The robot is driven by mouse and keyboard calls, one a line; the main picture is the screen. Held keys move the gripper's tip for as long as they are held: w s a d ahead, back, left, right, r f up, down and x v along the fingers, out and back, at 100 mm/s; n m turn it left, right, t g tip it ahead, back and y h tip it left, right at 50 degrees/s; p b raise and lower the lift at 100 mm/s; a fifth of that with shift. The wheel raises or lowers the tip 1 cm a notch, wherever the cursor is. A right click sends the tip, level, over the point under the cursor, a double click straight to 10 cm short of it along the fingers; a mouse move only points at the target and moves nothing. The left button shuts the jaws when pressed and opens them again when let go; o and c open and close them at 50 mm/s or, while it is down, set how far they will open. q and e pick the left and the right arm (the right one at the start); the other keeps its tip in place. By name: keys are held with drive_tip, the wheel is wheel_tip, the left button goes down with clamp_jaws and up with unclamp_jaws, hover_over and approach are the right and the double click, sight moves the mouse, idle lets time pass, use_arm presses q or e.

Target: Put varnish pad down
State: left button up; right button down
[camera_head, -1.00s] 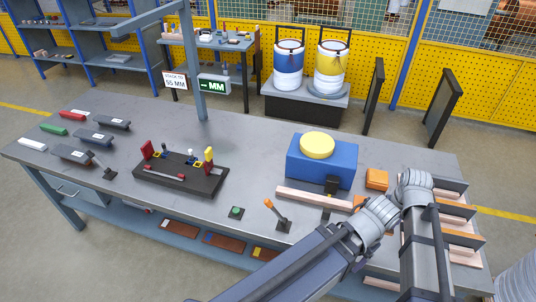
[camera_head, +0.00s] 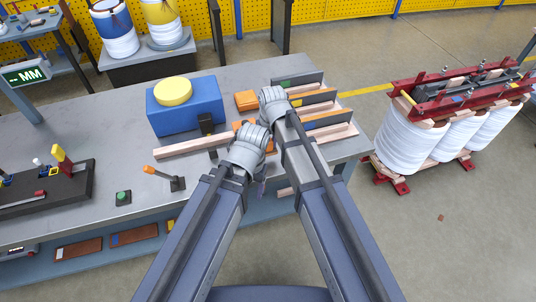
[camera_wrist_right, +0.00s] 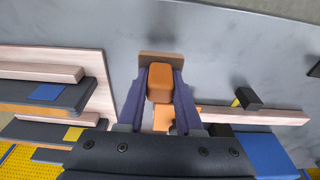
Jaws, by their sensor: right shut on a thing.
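My right gripper (camera_wrist_right: 160,84) is shut on an orange block, the varnish pad (camera_wrist_right: 160,80), held between its two purple fingers in the right wrist view. A brown flat piece (camera_wrist_right: 160,57) shows just beyond its tip; I cannot tell whether they touch. Another orange block (camera_wrist_right: 163,118) lies on the bench; it also shows in the head view (camera_head: 246,100), beside the blue box (camera_head: 187,106). The right gripper is hidden by its wrist in the head view. Of my left gripper (camera_head: 261,186) only a purple bit shows below its wrist; its jaws are hidden.
A pale wooden bar (camera_head: 190,147) lies before the blue box, which has a yellow round top (camera_head: 173,91). Dark slats and pale bars (camera_head: 318,105) are stacked at the right. A lever (camera_head: 166,178) and a green button (camera_head: 122,197) stand at the front left.

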sight(269, 150)
drive_tip(key=shift+f+b, duration=1.8)
drive_tip(key=shift+b, duration=0.05)
drive_tip(key=shift+f, duration=0.2)
drive_tip(key=c, duration=0.6)
unclamp_jaws()
drive_tip(key=shift+r, duration=0.2)
drive_tip(key=r+p, duration=0.4)
drive_tip(key=s+r+p, duration=0.1)
drive_tip(key=r+p, duration=0.7)
drive_tip(key=shift+s+d, duration=0.25)
drive_tip(key=shift+s, duration=0.1)
